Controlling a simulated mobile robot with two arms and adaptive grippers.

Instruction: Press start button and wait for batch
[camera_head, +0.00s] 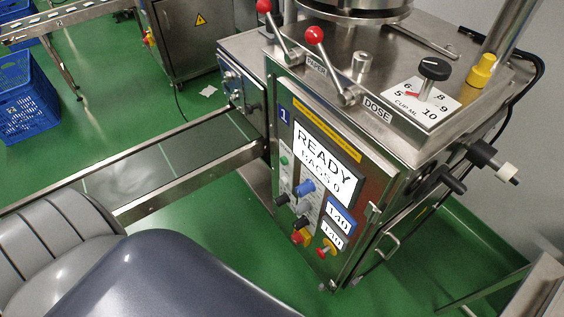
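The teabag packing machine (355,215) stands in the middle right with its control panel facing me. The panel's display (325,163) reads "READY" and "BAGS 0". A small green button (284,160), which looks like the start button, sits left of the display; its label is too small to read. Below are a blue knob (305,187), several black knobs, a red-and-yellow control (301,237) and a red button (321,252). Two small readouts show 140. Neither of my grippers is in view; only grey parts of my body show at the lower left.
A conveyor (190,150) runs left from the machine. The paper lever (288,45) and dose lever (332,65) stand on top, beside a dial (433,70). Blue crates (35,105) and another steel cabinet (185,35) stand behind. Green floor shows below the panel.

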